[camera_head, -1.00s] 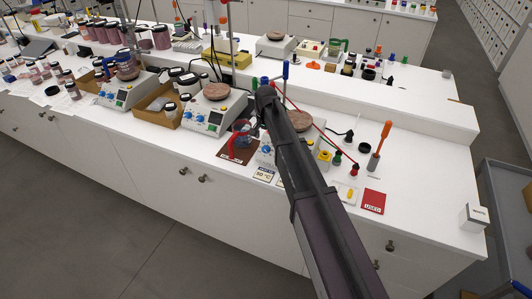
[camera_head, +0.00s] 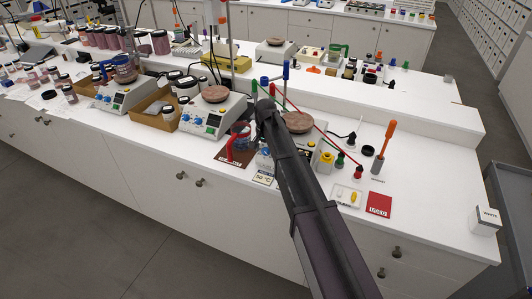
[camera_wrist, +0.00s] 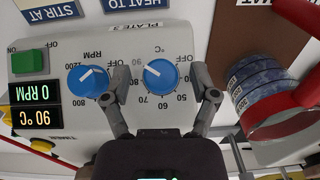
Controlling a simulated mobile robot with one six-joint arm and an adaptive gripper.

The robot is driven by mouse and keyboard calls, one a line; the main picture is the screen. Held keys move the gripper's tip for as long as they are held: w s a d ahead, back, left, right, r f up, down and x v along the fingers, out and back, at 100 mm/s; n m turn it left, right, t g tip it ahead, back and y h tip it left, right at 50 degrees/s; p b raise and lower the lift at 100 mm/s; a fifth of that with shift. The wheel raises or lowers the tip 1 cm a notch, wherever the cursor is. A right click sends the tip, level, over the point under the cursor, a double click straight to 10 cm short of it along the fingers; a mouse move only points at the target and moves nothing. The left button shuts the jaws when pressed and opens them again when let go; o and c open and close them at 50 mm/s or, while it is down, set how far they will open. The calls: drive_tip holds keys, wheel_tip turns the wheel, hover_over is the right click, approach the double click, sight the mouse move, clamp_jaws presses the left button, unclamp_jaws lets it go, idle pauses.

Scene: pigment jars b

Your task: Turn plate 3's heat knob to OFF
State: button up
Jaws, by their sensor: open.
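Plate 3 (camera_head: 312,143) is a white hot plate with a round brown top, partly behind my arm in the head view. In the wrist view its front panel (camera_wrist: 215,40) appears upside down. The blue heat knob (camera_wrist: 160,76) has its white mark toward the upper left of the picture, away from OFF at the upper right. My gripper (camera_wrist: 162,84) is open, with one finger on each side of this knob; contact is not clear. The display (camera_wrist: 36,106) reads 0 RPM and 90 °C.
The blue RPM knob (camera_wrist: 88,83) sits just left of the left finger. A red-handled, blue-banded vessel (camera_wrist: 265,90) is close to the right finger; it stands on a brown mat (camera_head: 228,158). A white tray (camera_head: 346,194) and red USED card (camera_head: 379,204) lie to the right.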

clamp_jaws()
drive_tip(key=shift+d, duration=0.35)
drive_tip(key=shift+a, duration=0.25)
